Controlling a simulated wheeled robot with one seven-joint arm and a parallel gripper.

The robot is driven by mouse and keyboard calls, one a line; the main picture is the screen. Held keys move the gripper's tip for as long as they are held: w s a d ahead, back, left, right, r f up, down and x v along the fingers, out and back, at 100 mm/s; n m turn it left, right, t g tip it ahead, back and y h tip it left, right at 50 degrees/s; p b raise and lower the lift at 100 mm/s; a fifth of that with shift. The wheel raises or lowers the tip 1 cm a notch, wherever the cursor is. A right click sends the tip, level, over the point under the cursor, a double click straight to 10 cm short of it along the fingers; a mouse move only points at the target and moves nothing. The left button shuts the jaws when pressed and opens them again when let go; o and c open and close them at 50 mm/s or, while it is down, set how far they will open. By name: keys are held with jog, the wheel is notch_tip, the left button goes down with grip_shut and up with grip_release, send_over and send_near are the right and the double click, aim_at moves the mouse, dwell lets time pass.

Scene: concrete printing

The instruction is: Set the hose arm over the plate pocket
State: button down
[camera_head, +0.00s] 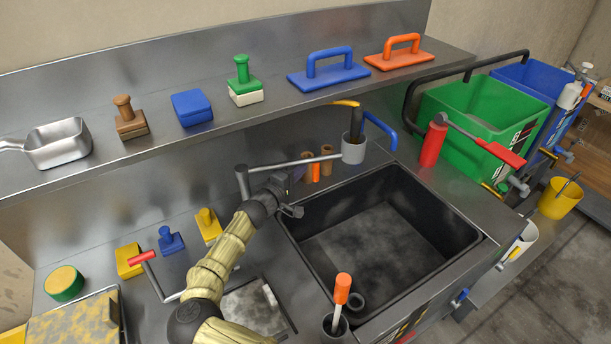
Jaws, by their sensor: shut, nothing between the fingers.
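What looks like the hose arm is a grey tube (285,163) at the back of the counter. It runs left from near a grey cup-like holder (353,151), and its left end bends down. My gripper (297,211) is shut and empty at the left rim of the black basin, below and to the right of that bent end, with a visible gap to the tube. What may be the plate pocket is a recess with a mottled grey plate (246,306) at the front of the counter, partly hidden by my arm. The tube is not over this recess.
The black basin (345,249) takes up the right of the counter. A red-handled bent rod (143,258) stands left of my arm. An orange-handled tool (342,289) stands at the front. A shelf with several trowels and blocks (300,98) runs behind.

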jog(key=shift+s+d+r+p, duration=0.1)
jog(key=shift+s+d+p, duration=0.15)
jog(key=shift+s+d, duration=0.35)
jog(key=shift+s+d+p, duration=0.2)
jog(key=shift+s+d, duration=0.1)
jog(key=shift+s, duration=0.55)
